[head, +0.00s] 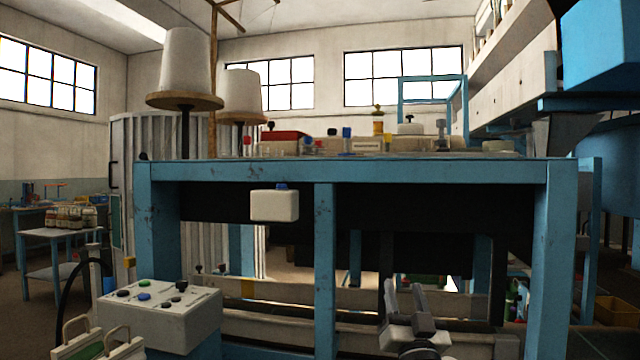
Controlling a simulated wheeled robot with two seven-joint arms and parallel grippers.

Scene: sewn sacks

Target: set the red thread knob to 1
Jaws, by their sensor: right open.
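My left gripper is not in view.
The blue table (430,171) spans the middle, with a white box (274,206) hanging under its front edge. A control box (160,314) with coloured buttons stands at the lower left. Two white thread cones (185,62) rise behind the table. A blue machine part (600,45) overhangs at upper right.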

